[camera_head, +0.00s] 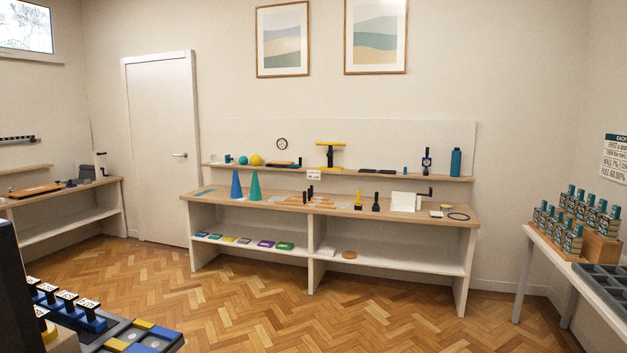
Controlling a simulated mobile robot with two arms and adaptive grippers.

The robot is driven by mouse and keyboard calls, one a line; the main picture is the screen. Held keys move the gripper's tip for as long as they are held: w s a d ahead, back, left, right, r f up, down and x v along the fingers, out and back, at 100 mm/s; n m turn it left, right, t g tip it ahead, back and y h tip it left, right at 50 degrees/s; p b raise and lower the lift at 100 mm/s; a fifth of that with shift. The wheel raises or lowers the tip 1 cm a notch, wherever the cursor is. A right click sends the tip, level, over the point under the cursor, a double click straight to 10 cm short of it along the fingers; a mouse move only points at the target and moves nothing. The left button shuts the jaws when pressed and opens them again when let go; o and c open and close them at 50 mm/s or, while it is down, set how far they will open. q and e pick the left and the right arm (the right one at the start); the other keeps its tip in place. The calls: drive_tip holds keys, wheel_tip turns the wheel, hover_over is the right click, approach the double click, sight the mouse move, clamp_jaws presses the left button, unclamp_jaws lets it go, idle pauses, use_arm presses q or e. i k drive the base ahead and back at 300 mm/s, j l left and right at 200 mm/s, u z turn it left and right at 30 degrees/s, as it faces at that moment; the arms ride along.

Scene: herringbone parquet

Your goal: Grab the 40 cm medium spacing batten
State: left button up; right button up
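A workbench (342,212) with a wooden top stands against the far wall. Several thin orange-brown strips (290,200) lie flat near the middle of its top, on a pale sheet. They may be battens, but they are too small to tell their length or spacing, so I cannot pick out the 40 cm medium one. Small black upright pieces (308,194) stand beside the strips. A small sign (314,175) behind them is too small to read. Neither of my grippers is in view.
A white table (570,265) with bottles is at right. A tray of blue and yellow blocks (125,337) is at lower left. Parquet floor (330,315) before the bench is clear.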

sight(309, 195)
drive_tip(key=i, duration=1.9)
drive_tip(key=i+z, duration=0.1)
drive_tip(key=i, duration=1.8)
drive_tip(key=i+j, duration=0.1)
drive_tip(key=i, duration=1.8)
